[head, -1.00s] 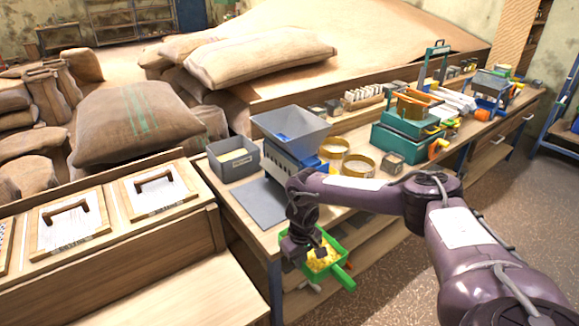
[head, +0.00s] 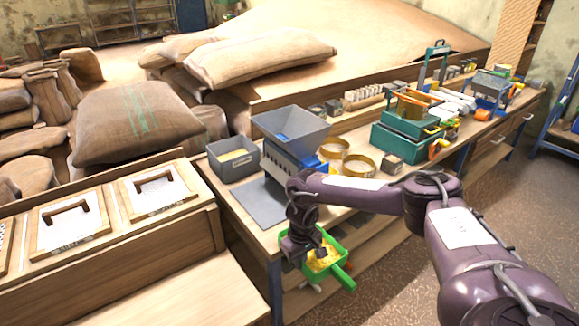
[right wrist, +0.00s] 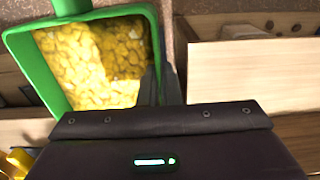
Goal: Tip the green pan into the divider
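The green pan (head: 338,272) holds yellow pieces and hangs in front of the bench edge, its stub handle pointing down and right. My right gripper (head: 316,256) is at the pan. In the right wrist view its dark fingers (right wrist: 160,86) are close together at the right wall of the pan (right wrist: 35,68), one on each side of the rim. The pan looks roughly level with its load inside. The divider, a grey hopper (head: 290,125) over a slotted body with blue parts, stands on the bench above and behind the pan. My left gripper is not in view.
A grey bin (head: 232,170) stands left of the divider, and a grey mat (head: 258,203) lies in front of it. Two round brass sieves (head: 358,165) stand to its right, then teal boxes (head: 400,142). Wooden shelves are under the bench.

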